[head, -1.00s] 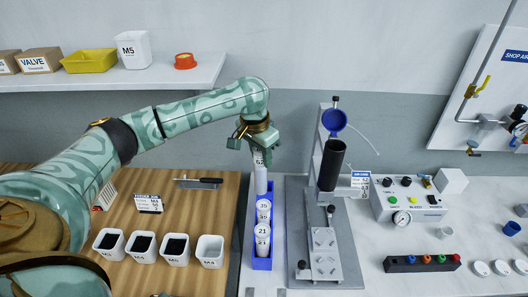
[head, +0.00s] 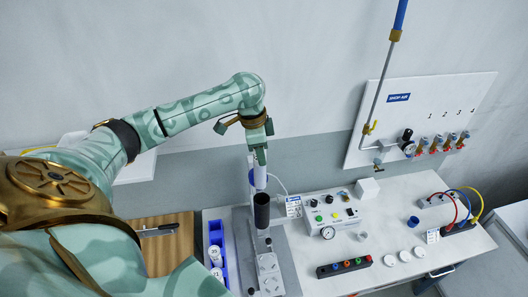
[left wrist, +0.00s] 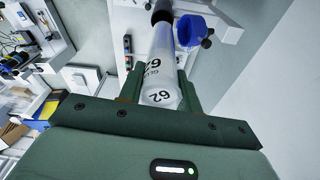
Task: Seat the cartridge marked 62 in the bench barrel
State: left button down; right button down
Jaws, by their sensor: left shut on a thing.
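My left gripper (head: 260,155) is shut on the clear-white cartridge (head: 260,178) marked 62, holding it upright. In the left wrist view the number 62 (left wrist: 160,97) shows on the cartridge between my fingers (left wrist: 160,85). The black bench barrel (head: 262,212) stands directly below, its open mouth close to the cartridge's lower end. I cannot tell whether the tip has entered the mouth. The barrel's blue cap (head: 252,179) is swung open beside it, partly hidden in the head view; it shows plainly in the left wrist view (left wrist: 190,30). My right gripper is not in view.
A blue rack (head: 224,235) with other cartridges stands left of the barrel's grey base plate (head: 240,230). A control box (head: 330,215) with knobs and a gauge is to the right. A black strip (head: 344,267) with coloured fittings lies in front of it.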

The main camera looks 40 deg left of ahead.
pick_arm(q)
jog(key=shift+m, duration=0.9)
notch_tip(320, 180, down, 5)
jog(key=b, duration=0.8)
jog(key=shift+w+d+f, duration=0.1)
jog(key=shift+f, duration=0.1)
jog(key=shift+r, duration=0.1)
jog(key=shift+p, duration=0.9)
